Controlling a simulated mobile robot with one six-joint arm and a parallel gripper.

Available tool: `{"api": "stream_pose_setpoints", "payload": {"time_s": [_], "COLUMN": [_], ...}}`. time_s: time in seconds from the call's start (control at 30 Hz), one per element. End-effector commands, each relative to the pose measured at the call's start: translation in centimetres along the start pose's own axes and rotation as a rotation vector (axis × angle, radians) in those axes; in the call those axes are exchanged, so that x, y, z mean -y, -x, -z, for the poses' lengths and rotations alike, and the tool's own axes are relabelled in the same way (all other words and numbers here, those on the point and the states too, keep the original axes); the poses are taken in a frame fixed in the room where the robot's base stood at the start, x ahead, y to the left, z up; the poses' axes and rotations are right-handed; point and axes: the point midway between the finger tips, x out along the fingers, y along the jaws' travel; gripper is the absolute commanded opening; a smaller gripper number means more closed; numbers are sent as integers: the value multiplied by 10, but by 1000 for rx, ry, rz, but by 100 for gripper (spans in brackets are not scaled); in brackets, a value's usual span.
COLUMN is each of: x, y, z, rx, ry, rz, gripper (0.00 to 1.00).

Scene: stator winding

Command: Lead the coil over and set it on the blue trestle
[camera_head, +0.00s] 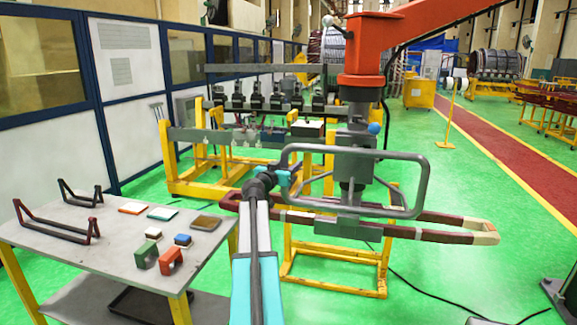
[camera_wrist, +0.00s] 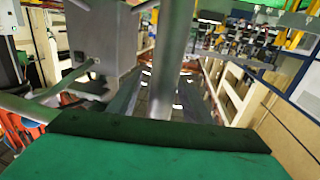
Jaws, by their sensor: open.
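The coil (camera_head: 455,237) is a long dark-red loop with pale bands and a cream right end. It hangs level under the grey head of an orange hoist arm (camera_head: 425,22). A grey tubular handle (camera_head: 420,175) surrounds the hoist head. My gripper (camera_head: 290,176) is open at the handle's left end. In the wrist view a grey bar (camera_wrist: 176,70) runs up the middle, in front of my gripper; contact cannot be told. A yellow trestle (camera_head: 335,288) stands below the coil. I can make out no blue trestle.
A grey table (camera_head: 95,245) with small blocks, pads and dark brackets is at the left. A yellow rack (camera_head: 200,185) with a row of dark clamps stands behind. A cable lies on the green floor. Open floor extends right to a red walkway (camera_head: 520,160).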

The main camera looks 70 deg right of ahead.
Motion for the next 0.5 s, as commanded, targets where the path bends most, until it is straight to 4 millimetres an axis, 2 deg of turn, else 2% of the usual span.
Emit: {"api": "stream_pose_setpoints", "payload": {"time_s": [0.07,0.33,0.5], "x": [0,0,0], "y": [0,0,0], "z": [0,0,0], "rx": [0,0,0], "ry": [0,0,0], "rz": [0,0,-1], "gripper": [45,1,0]}}
